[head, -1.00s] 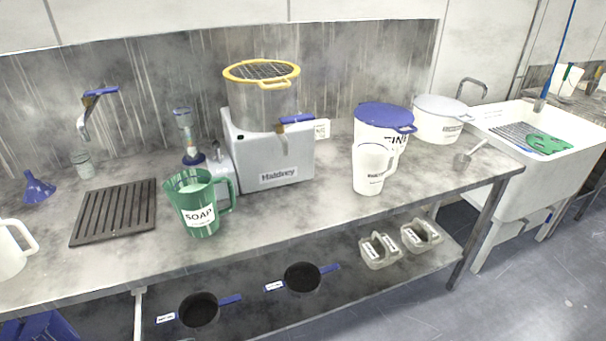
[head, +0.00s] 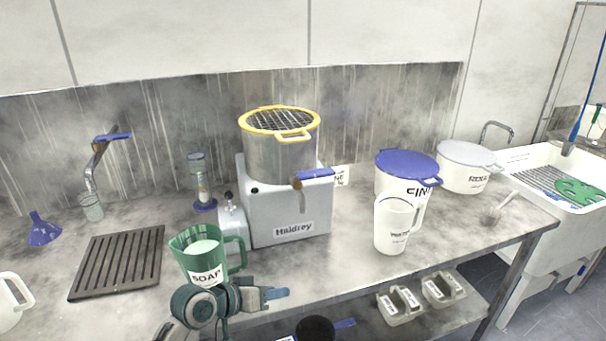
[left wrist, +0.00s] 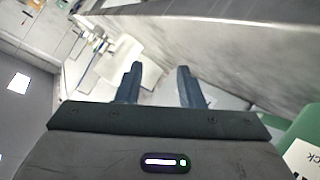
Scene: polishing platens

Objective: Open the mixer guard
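The mixer (head: 290,212) is a grey machine marked Haldrey with a metal bowl (head: 278,160) on top. The mixer guard (head: 280,121) is a yellow ring with a dark wire grid and a yellow handle (head: 294,136) at its front. It lies flat over the bowl's mouth, so it is shut. My left gripper (head: 276,293) is at the bench's front edge, low and in front of the mixer, well away from the guard. In the left wrist view its two fingers (left wrist: 159,72) stand apart with nothing between them. My right gripper is out of view.
A green soap jug (head: 209,255) stands just behind my left gripper, left of the mixer. A blue-handled tap (head: 310,178) projects at the mixer's front right. A white jug (head: 393,225) and a blue-lidded tub (head: 407,168) stand to the right. A black drain grid (head: 118,262) lies left.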

